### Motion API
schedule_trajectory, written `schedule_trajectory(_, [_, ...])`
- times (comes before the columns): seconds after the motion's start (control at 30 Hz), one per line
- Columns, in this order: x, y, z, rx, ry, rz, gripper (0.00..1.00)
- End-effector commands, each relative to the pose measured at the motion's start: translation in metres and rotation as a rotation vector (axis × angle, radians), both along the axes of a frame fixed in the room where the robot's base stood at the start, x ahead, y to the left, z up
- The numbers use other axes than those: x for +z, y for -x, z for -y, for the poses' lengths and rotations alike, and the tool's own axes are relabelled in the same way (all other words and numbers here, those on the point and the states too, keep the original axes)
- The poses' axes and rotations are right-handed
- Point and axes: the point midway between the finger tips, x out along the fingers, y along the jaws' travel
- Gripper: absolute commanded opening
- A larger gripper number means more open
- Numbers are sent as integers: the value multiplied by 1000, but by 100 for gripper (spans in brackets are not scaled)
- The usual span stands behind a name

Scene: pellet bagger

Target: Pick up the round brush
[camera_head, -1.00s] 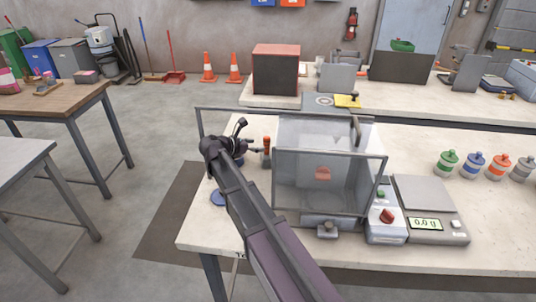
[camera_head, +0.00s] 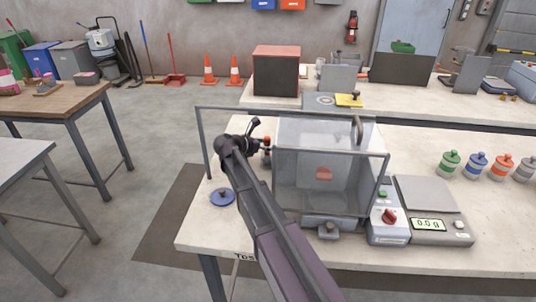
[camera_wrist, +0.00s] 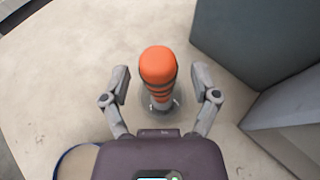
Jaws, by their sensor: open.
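An upright item with a rounded orange top, dark bands and a grey lower end (camera_wrist: 158,66) stands on the pale bench; I take it to be the round brush. Its bristles cannot be made out. In the head view its orange top (camera_head: 267,141) shows just left of the clear-fronted box, partly hidden by my arm. My gripper (camera_wrist: 160,84) is open, with one finger on each side of the orange item and gaps between. In the head view my gripper (camera_head: 257,143) is mostly hidden behind my own wrist.
The clear-fronted box (camera_head: 345,195) stands close to the right of the orange item. A blue disc (camera_head: 222,198) lies near the bench's left edge. A scale (camera_head: 428,195) and several coloured-top bottles (camera_head: 450,163) stand farther right.

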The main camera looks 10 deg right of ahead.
Motion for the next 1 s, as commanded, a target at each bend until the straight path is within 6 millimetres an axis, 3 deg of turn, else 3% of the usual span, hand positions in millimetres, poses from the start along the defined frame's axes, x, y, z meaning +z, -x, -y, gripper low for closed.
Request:
schedule_trajectory(0.57, [-1,-1,3,-1,0,0,78])
schedule_trajectory(0.67, [0,-1,3,-1,0,0,55])
schedule_trajectory(0.83, [-1,-1,3,-2,0,0,4])
schedule_trajectory(0.87, [-1,-1,3,-2,0,0,0])
schedule_trajectory(1.0, [-1,-1,3,-2,0,0,0])
